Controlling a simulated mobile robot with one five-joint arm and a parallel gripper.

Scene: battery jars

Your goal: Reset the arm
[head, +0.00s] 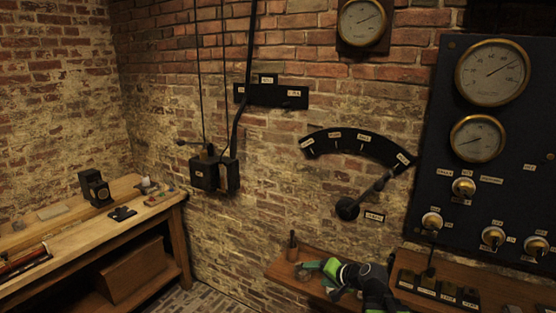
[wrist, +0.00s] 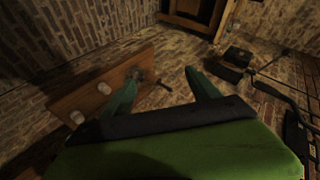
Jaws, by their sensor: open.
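My gripper (head: 320,276) shows in the head view at the bottom centre, its teal fingers over a small wooden shelf (head: 276,265). My green and black arm reaches in behind it from the bottom edge. In the wrist view my gripper (wrist: 162,74) has its two fingers spread apart, with nothing between them. The same shelf (wrist: 80,98) seems to lie behind the left finger there, with pale round things (wrist: 104,88) on it.
A lever (head: 370,192) and a black gauge panel (head: 480,150) are on the brick wall at right. A switch box (head: 213,174) hangs at centre-left. A workbench (head: 130,225) stands at left.

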